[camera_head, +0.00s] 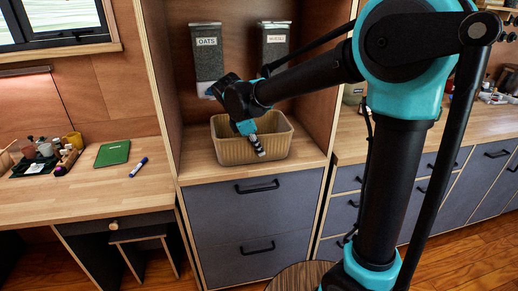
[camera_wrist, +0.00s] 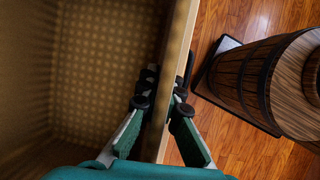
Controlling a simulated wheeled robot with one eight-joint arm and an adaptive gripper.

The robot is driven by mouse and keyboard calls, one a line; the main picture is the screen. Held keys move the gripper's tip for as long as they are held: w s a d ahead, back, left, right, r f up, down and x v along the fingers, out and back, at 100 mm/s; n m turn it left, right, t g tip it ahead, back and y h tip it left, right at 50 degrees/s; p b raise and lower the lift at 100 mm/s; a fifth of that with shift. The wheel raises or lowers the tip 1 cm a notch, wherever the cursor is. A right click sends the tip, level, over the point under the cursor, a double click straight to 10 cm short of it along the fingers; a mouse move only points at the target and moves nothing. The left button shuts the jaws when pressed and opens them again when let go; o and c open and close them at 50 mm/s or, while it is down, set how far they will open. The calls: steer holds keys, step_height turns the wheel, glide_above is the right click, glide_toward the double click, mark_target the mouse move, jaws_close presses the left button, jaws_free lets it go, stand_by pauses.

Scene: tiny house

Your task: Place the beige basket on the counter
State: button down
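The beige basket (camera_head: 236,152) is a ribbed, open-topped bin. It sits upright in the wooden alcove, on top of the grey drawer unit, in the head view. My gripper (camera_head: 258,147) points down at its front rim. In the wrist view the basket's dotted inside (camera_wrist: 100,70) fills the left. The fingers of my gripper (camera_wrist: 163,98) straddle the basket wall, one inside and one outside, close against it. The gripper looks shut on the wall. The wooden counter (camera_head: 350,133) with drawers lies to the right, partly hidden behind my arm.
Two labelled dispensers (camera_head: 207,58) (camera_head: 273,45) hang above the basket. Alcove side panels flank it. A wooden barrel (camera_wrist: 260,75) stands on the floor.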

steer(key=shift+f, duration=0.1)
steer(key=c, duration=1.7)
jaws_free()
steer(key=v, duration=1.2)
steer(key=shift+s, duration=0.1)
